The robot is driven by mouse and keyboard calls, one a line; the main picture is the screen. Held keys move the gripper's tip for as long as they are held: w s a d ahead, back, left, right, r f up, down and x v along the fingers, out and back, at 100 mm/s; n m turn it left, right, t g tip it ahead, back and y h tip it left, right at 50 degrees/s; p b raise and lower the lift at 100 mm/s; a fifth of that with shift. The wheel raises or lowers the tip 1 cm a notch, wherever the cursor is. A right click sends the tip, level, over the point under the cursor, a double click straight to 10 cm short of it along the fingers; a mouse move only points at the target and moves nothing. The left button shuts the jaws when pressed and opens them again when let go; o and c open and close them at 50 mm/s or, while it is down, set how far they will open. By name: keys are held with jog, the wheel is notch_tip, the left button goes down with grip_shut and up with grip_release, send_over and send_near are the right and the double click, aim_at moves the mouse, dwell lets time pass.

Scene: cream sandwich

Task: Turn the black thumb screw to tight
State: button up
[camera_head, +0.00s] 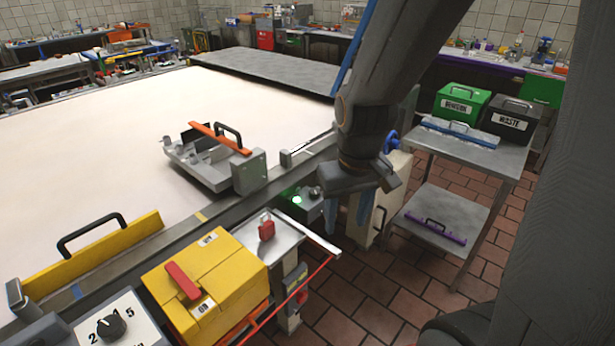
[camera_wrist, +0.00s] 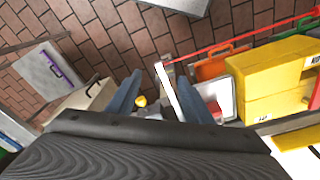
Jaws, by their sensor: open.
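My gripper (camera_head: 348,218) hangs with its blue fingers apart and empty, just right of the conveyor's near edge. In the wrist view my gripper (camera_wrist: 149,78) is open over the tiled floor, with a small yellow part visible between the fingers. No part can be surely identified as the black thumb screw. A small dark knob (camera_head: 315,192) sits on a box beside a green light, left of my fingers and apart from them. A larger black dial (camera_head: 110,327) with numbers stands on a white panel at the lower left.
A yellow box (camera_head: 215,270) with a red handle stands at front left. A metal fixture (camera_head: 215,165) with an orange bar sits on the white belt (camera_head: 90,150). A grey cart (camera_head: 475,150) with green and black boxes stands right. Tiled floor between is open.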

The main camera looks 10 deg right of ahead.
aim_at(314, 190)
jog(key=w+n, duration=0.3)
jog(key=w, duration=0.4)
jog(key=w+f+n+g+b, duration=0.1)
jog(key=w+n, duration=0.2)
jog(key=w, duration=0.5)
jog(key=w+n, duration=0.4)
jog(key=w, duration=0.4)
jog(key=shift+w+a+f+b, duration=0.15)
jog(key=shift+a+f+b, duration=0.15)
jog(key=shift+a+b, duration=0.05)
jog(key=shift+w+f, duration=0.1)
jog(key=shift+w, duration=0.2)
jog(key=shift+f+p, duration=1.05)
jog(key=shift+f, duration=2.75)
jog(key=c, duration=1.1)
jog(key=shift+o, duration=0.2)
